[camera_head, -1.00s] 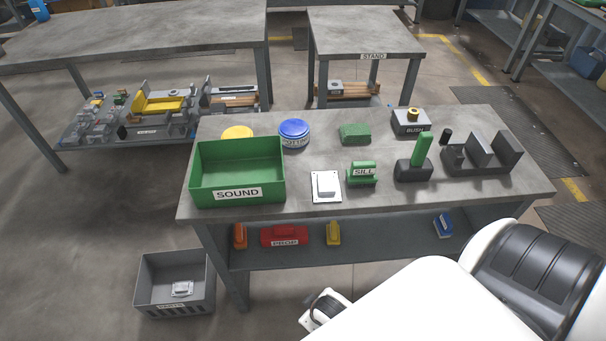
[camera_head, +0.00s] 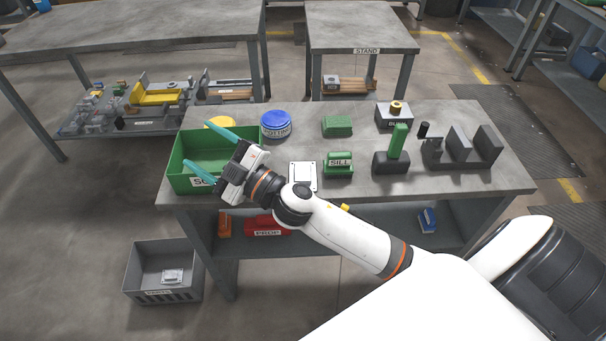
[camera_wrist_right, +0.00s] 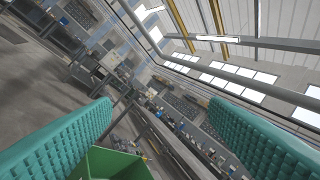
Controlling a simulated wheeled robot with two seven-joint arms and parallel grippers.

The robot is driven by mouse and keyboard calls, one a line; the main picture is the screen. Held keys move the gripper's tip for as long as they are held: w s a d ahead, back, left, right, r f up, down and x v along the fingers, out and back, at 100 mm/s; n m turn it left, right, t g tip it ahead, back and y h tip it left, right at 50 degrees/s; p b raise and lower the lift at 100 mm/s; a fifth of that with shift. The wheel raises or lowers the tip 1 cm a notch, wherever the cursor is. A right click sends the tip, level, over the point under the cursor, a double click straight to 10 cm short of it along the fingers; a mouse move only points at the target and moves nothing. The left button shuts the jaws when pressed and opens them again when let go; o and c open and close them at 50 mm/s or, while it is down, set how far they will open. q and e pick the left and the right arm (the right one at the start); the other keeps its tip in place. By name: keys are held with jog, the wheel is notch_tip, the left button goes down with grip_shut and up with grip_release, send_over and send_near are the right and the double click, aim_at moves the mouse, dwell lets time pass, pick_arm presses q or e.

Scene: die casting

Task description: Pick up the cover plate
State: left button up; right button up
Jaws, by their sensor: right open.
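A light, square metal plate with a raised middle, which looks like the cover plate (camera_head: 302,174), lies on the workbench in the head view, partly hidden by my right arm. A similar small light part (camera_head: 173,276) lies in the grey floor bin. My right gripper (camera_head: 197,143) is open, its teal fingers apart over the green SOUND bin, left of the plate on the bench. In the right wrist view the open fingers (camera_wrist_right: 165,135) show nothing held between them. My left gripper is not in view.
The green SOUND bin (camera_head: 178,181) stands at the bench's left end. A blue round tin (camera_head: 276,126), the green SILL block (camera_head: 338,165), a green post (camera_head: 398,141) and a dark fixture (camera_head: 462,152) stand on the workbench (camera_head: 500,188). The grey bin (camera_head: 140,268) is on the floor.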

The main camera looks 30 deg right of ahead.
jog(key=a+r+n+g+y, duration=0.3)
jog(key=a+n+g+y, duration=0.1)
jog(key=n+y, duration=0.25)
jog(key=n+g+h, duration=0.9)
jog(key=g+h, duration=0.6)
jog(key=h, duration=0.1)
send_over(303, 169)
notch_tip(303, 169, down, 14)
jog(key=shift+f+p, duration=0.1)
jog(key=shift+p, duration=0.35)
jog(key=shift+f+p, duration=0.6)
jog(key=shift+f, duration=2.4)
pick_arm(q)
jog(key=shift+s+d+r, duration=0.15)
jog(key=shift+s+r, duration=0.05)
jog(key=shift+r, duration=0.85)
pick_arm(e)
jog(key=shift+r, duration=0.1)
jog(key=c, duration=1.1)
